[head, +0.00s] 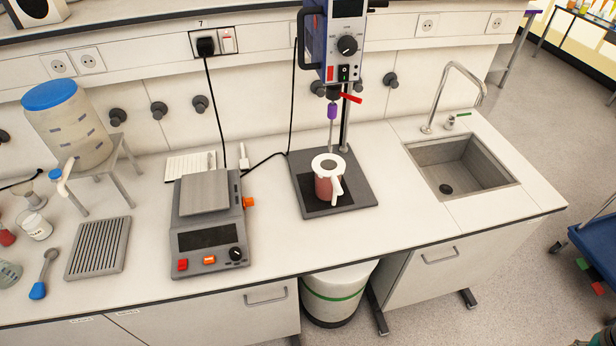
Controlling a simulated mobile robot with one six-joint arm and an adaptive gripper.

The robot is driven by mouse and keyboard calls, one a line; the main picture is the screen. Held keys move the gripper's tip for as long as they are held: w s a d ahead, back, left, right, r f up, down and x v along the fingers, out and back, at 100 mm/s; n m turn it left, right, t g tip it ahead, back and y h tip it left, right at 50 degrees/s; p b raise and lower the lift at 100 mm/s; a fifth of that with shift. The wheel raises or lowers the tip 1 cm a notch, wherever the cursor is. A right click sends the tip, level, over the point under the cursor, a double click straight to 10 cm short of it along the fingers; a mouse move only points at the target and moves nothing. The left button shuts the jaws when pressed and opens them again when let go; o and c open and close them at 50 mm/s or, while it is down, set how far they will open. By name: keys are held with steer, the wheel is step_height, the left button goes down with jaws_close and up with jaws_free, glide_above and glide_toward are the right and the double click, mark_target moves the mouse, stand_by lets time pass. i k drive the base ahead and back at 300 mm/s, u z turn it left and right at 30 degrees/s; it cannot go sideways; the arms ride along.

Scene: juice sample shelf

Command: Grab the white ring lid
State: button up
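The white ring lid (319,169) lies on top of a reddish-brown jug (325,188) in the head view, right of the picture's middle. The jug stands upright on the dark base plate (361,189) of an overhead stirrer (346,45). A white handle or spout (338,189) points toward the front of the jug. The stirrer's shaft comes down behind or above the lid; I cannot tell whether it passes through the opening. My gripper is not in view.
A hotplate or scale (207,262) stands to the left of the stirrer, with a cable behind it. A sink (464,165) with a tap is to the right. A blue-lidded tank (70,125) and a grey rack (98,247) are at left. Bench around the jug's front is clear.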

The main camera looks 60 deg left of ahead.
mark_target(321, 173)
steer(key=u, duration=0.05)
steer(key=k, duration=1.35)
steer(key=u, duration=2.05)
steer(key=i, duration=0.75)
steer(key=u, duration=0.15)
